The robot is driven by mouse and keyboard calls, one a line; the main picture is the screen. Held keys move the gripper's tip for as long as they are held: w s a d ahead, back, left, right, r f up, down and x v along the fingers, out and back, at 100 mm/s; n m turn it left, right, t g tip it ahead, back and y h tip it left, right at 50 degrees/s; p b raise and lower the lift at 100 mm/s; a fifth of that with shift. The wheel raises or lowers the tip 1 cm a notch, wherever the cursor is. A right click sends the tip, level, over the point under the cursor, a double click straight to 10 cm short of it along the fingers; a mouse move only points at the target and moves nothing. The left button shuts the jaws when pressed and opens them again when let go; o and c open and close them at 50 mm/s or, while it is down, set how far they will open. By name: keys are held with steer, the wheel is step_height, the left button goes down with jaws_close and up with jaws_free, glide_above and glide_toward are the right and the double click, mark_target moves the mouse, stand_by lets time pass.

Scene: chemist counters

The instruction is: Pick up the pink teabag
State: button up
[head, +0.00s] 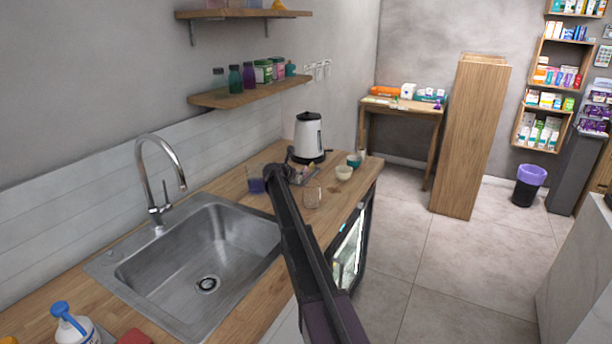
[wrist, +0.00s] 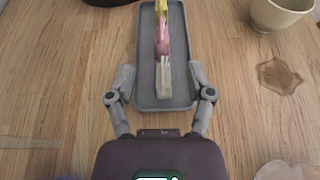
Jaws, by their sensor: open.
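The pink teabag (wrist: 163,42) lies on a narrow grey tray (wrist: 147,75) on the wooden counter, in line with a yellow item (wrist: 161,8) beyond it and a pale item (wrist: 164,80) on the near side. I cannot tell where one ends and the other starts. My gripper (wrist: 161,72) is open, with its fingers on either side of the tray's near half and nothing held. The pink teabag is ahead of the fingertips. In the head view my arm partly hides the tray, and the teabag is too small to make out.
A cream bowl (wrist: 282,12) stands right of the tray, with a brown stain (wrist: 268,72) nearer. A clear glass (head: 312,195) and a purple-filled glass (head: 255,180) stand near my arm. A kettle (head: 308,137) stands behind. The sink (head: 205,262) is to the left.

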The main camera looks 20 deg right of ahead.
steer(key=shift+b+x, duration=0.95)
steer(key=shift+x, duration=1.7)
steer(key=shift+s+d+r, duration=0.1)
steer(key=shift+r, duration=0.05)
steer(key=c, duration=0.8)
